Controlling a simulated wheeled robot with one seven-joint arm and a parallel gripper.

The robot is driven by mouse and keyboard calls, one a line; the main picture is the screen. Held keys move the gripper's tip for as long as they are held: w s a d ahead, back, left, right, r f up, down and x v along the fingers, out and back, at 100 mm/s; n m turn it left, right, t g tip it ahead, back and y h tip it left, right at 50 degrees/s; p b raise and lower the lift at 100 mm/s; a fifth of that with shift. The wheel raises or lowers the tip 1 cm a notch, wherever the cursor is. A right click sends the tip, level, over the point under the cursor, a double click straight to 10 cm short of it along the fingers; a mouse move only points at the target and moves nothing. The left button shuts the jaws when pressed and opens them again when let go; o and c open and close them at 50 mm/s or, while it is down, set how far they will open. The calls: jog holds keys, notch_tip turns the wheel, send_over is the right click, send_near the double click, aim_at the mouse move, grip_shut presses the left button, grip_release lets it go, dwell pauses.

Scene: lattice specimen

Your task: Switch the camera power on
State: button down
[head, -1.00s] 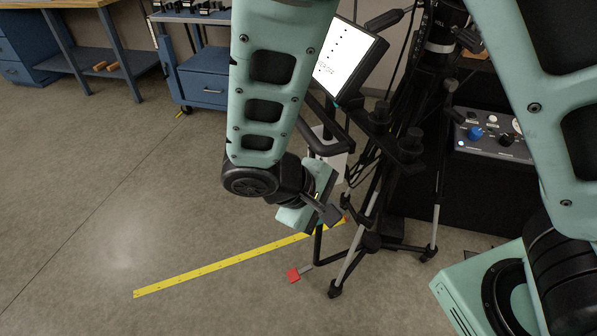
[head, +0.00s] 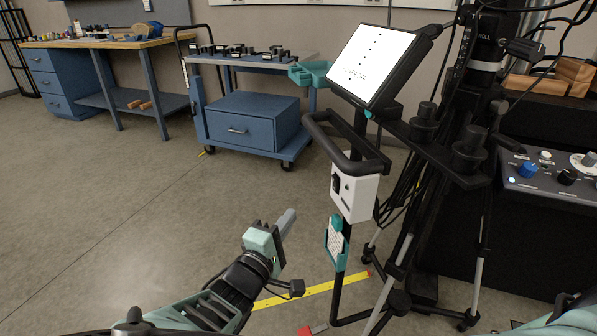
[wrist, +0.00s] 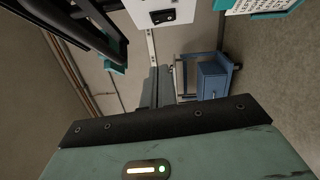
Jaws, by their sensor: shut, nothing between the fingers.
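A white box (head: 358,196) is fixed to the black post below the monitor. A black switch (head: 336,184) sits on its left-facing side. In the wrist view the white box (wrist: 146,16) is at the top edge with the black rocker switch (wrist: 163,16) on it. I cannot tell the rocker's position. My gripper (head: 288,221) is shut and empty, left of the box and lower in the picture, apart from it. Its fingers (wrist: 157,88) show together in the wrist view, with the switch above them. The monitor (head: 375,62) shows a white screen with dark marks.
A black handle bar (head: 345,158) juts out above the box. A teal card holder (head: 335,243) hangs below it. Tripod legs (head: 392,270) and a control panel (head: 548,178) stand right. A blue cart (head: 252,122) is behind. The floor at left is clear.

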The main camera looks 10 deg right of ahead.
aim_at(334, 184)
jog(key=shift+d, duration=0.1)
jog(key=s+d+x, duration=0.2)
jog(key=x, duration=1)
jog(key=shift+w+d+r+b, duration=0.2)
jog(key=shift+w+d+b, duration=0.05)
jog(key=shift+d+b, duration=0.1)
